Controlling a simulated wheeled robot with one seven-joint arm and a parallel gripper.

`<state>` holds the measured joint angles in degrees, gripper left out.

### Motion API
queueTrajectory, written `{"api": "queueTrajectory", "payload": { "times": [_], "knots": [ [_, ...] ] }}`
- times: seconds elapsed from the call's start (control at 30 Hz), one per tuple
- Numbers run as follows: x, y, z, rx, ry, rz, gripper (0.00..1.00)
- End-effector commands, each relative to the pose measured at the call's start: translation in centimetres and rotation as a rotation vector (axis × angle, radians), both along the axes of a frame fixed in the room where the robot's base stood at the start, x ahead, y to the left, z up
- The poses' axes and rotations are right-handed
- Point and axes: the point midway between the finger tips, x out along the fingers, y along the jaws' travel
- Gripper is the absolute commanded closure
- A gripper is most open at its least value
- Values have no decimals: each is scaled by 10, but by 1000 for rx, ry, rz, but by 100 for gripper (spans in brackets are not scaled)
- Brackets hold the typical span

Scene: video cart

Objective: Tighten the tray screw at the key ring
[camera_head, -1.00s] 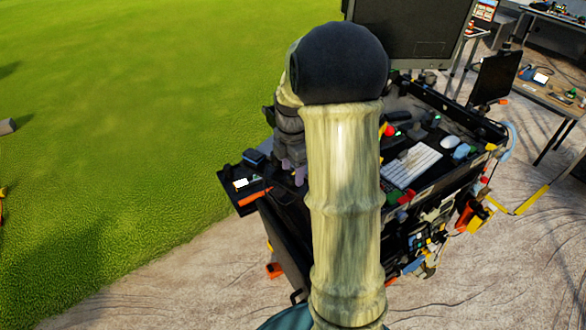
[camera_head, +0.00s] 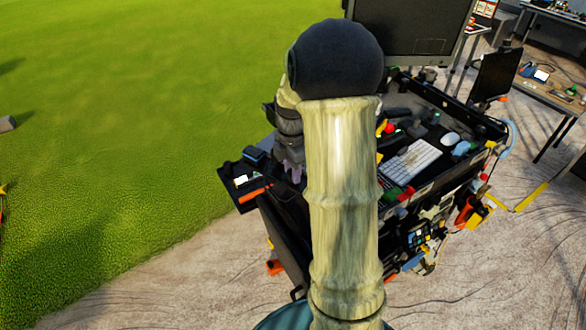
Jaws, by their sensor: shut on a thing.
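My gripper (camera_head: 292,171) shows as small purplish fingers low beside my arm, at the left end of the cart, just right of the black side tray (camera_head: 227,173). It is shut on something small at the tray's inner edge. The tray screw and its key ring are too small or hidden to make out here; my own arm covers much of that part of the cart. The side tray sticks out to the left and carries a small white-faced item (camera_head: 241,180) and an orange-handled tool (camera_head: 254,194).
The black cart's top holds a white keyboard (camera_head: 413,163), a mouse (camera_head: 450,139) and small parts. A large monitor (camera_head: 412,35) stands behind. Cables and tools hang on the cart's right side. A workbench (camera_head: 555,97) is at the far right. Grass lies open to the left.

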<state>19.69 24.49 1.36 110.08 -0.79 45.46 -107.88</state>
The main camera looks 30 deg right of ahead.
Motion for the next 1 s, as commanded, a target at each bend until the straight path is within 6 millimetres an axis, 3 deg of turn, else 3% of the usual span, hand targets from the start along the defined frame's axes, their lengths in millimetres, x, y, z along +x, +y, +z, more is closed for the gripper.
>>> {"api": "queueTrajectory", "payload": {
  "times": [0.37, 1.0],
  "knots": [
    [1, 0, 1, -1, -1, -192, 93],
    [2, -1, 1, 0, -3, -785, 93]
  ]
}}
